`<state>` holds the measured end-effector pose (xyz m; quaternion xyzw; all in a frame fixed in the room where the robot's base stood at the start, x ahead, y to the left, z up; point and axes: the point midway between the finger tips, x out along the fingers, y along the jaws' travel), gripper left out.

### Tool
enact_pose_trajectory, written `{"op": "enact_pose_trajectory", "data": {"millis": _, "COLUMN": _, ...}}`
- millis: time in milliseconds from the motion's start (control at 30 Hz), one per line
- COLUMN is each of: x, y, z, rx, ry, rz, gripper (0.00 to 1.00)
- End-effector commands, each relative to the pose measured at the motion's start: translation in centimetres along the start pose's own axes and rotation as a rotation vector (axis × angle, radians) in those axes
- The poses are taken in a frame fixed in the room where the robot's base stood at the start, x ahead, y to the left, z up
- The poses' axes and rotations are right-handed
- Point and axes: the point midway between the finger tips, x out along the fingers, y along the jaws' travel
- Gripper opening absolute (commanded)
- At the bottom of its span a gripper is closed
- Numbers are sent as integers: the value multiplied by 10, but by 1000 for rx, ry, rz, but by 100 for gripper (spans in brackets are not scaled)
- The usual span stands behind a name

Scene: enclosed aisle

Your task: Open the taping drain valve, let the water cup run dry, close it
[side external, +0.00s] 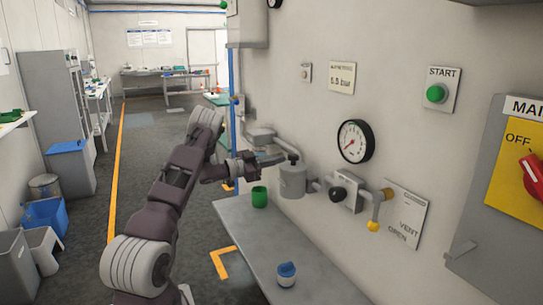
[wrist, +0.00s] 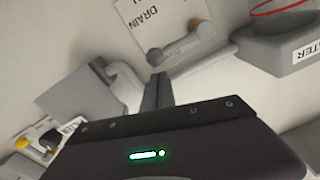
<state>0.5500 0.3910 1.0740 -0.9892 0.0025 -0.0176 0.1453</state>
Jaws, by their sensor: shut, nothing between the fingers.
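A plate reading DRAIN (wrist: 142,16) shows at the top of the wrist view. In the side external view, my gripper (side external: 290,157) is by the wall pipework, and the drain valve cannot be made out.
A vent valve with a yellow handle (side external: 373,225), a gauge (side external: 355,141) and a green start button (side external: 435,93) are on the wall. A green cup (side external: 260,196) and a blue-topped white container (side external: 286,273) stand on the bench (side external: 240,225). Grey pipework surrounds my fingers.

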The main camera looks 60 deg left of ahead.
Motion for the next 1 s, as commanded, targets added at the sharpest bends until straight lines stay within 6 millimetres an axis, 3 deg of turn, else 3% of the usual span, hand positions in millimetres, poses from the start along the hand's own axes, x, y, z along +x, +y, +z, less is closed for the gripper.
{"op": "enact_pose_trajectory", "data": {"millis": 467, "x": 0, "y": 0, "z": 4, "rx": 7, "ry": 0, "rz": 0, "gripper": 0}}
{"op": "enact_pose_trajectory", "data": {"millis": 1000, "x": 0, "y": 6, "z": 15, "rx": 129, "ry": -2, "rz": 5, "gripper": 0}}
